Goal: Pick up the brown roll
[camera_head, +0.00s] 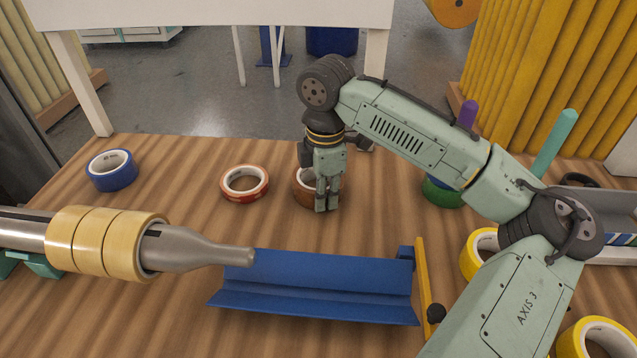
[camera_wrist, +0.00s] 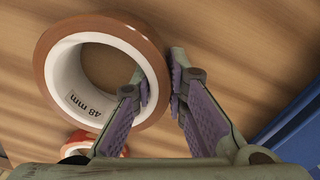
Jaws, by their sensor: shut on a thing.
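The brown roll (camera_wrist: 141,42) is a ring of brown tape on a white core marked "48 mm". In the wrist view it fills the upper left, with wood grain behind it. My gripper (camera_wrist: 160,85) has one finger inside the core and the other outside, shut on the roll's wall. In the head view the brown roll (camera_head: 304,192) is at the middle of the wooden table, partly hidden behind my gripper (camera_head: 327,206), which points straight down. I cannot tell whether the roll touches the table.
A red-orange roll (camera_head: 231,193) lies just left, a blue roll (camera_head: 112,181) farther left. A green roll (camera_head: 440,192) and yellow rolls (camera_head: 473,262) are to the right. A blue trough (camera_head: 315,285) and a metal spindle with tan rolls (camera_head: 92,241) are in front.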

